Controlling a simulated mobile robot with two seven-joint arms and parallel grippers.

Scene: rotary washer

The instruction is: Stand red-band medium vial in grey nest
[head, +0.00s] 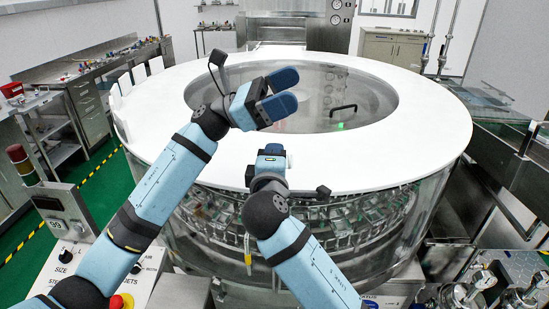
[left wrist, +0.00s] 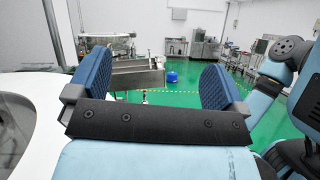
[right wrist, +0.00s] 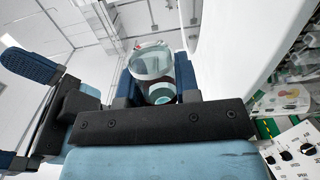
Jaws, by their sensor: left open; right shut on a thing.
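My right gripper (head: 270,150) is low over the front of the white ring top of the washer (head: 420,140). In the right wrist view (right wrist: 158,88) it is shut on a clear glass vial (right wrist: 152,62), whose round end faces the camera. I cannot pick out the grey nest in any view.
Below the ring, the washer's clear wall shows crowded metal fixtures (head: 330,215). A control box (head: 65,225) stands at the left front. A steel bench (head: 85,75) is at the far left. The ring's right side is clear.

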